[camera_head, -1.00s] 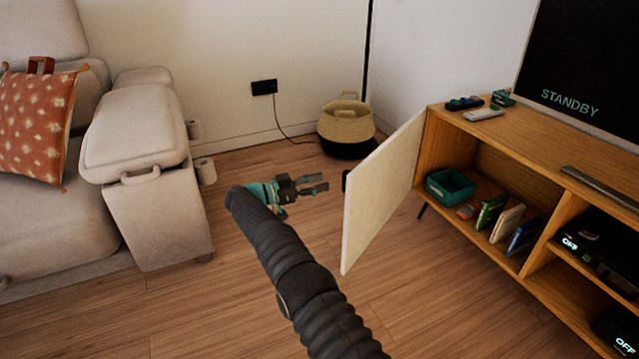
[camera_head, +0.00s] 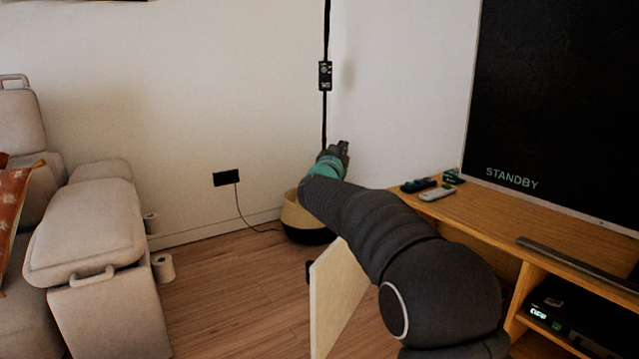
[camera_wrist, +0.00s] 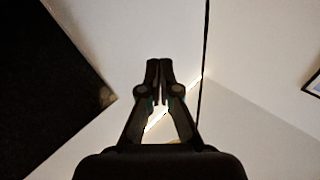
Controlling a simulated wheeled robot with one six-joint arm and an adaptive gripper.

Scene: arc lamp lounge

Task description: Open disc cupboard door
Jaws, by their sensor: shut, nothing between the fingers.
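The disc cupboard door (camera_head: 337,297) is a pale panel that stands swung out from the left end of the wooden TV cabinet (camera_head: 500,222). Its dark handle (camera_head: 309,273) shows at its left edge. My arm hides the door's upper right part and most of the cupboard's inside. My gripper (camera_head: 343,147) is raised above the door, in front of the wall corner, and does not touch the door. In the wrist view my gripper (camera_wrist: 159,62) points up toward the ceiling, its fingers together and empty.
A sofa (camera_head: 90,235) stands at the left, with toilet rolls (camera_head: 163,267) beside it. A woven basket (camera_head: 297,220) and a dark lamp pole (camera_head: 325,110) are in the corner behind my arm. Remotes (camera_head: 437,192) lie on the cabinet top. Floor between sofa and door is clear.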

